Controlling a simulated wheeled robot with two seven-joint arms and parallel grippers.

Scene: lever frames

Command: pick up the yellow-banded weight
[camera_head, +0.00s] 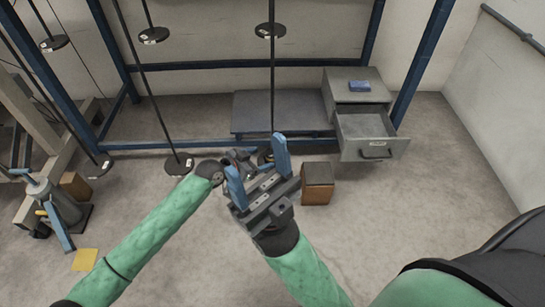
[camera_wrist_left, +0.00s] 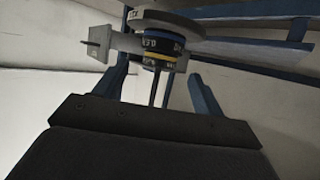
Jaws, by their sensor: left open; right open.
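The yellow-banded weight (camera_wrist_left: 159,56) shows in the left wrist view, just below a blue-banded weight (camera_wrist_left: 163,43) in the picture. Both sit close under a round grey plate (camera_wrist_left: 180,24), and a thin dark rod runs down from them in the picture. My left gripper (camera_wrist_left: 158,72) is open, its two blue fingers on either side of the weight in that view; I cannot tell whether they touch it. In the head view the weight cannot be made out, and my left gripper is largely hidden behind my right gripper (camera_head: 256,156), which is open and empty.
A brown box (camera_head: 318,184) is beside my right gripper. Several rods with dark discs hang behind. The right floor is clear.

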